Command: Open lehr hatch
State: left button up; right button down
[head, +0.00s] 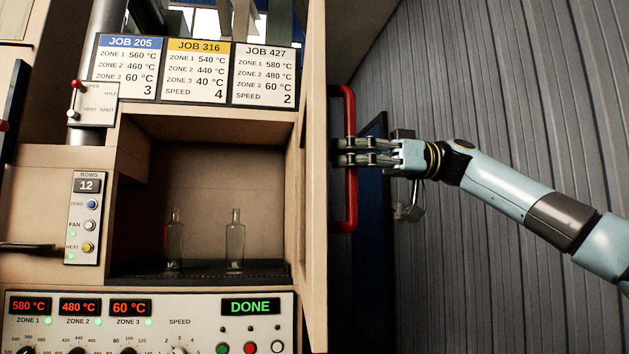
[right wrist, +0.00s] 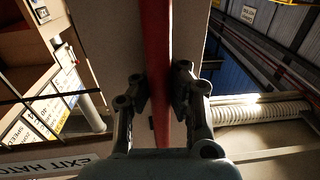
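The lehr hatch (head: 316,180) is a beige door standing open, swung out and seen nearly edge-on at the right of the lehr opening (head: 195,185). Its red bar handle (head: 349,205) is on the door's right-hand face. My right gripper (head: 345,152) is at the upper middle of this handle, coming from the right. In the right wrist view the red bar (right wrist: 157,60) runs between the two finger pads, which close on it from both sides. Two clear glass bottles (head: 235,245) stand upright inside the opening. My left gripper is not in view.
A control panel (head: 200,335) below shows a green DONE display (head: 250,306). Job cards (head: 198,72) hang above the opening. A damper lever (head: 76,86) and a ROWS box (head: 86,218) are at the left. A grey ribbed wall (head: 500,110) stands behind my right arm.

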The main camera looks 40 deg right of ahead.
jog(key=shift+s+d+g+b, duration=0.2)
jog(key=shift+s+d+b, duration=0.05)
jog(key=shift+d, duration=0.3)
jog(key=shift+s+d+g+b, duration=0.2)
jog(key=shift+d, duration=0.35)
jog(key=c, duration=1.2)
grip_release()
jog(key=shift+f+n, duration=0.1)
jog(key=shift+n, duration=0.2)
jog(key=v, duration=1.2)
jog(key=shift+f, duration=0.15)
jog(key=shift+w, duration=0.1)
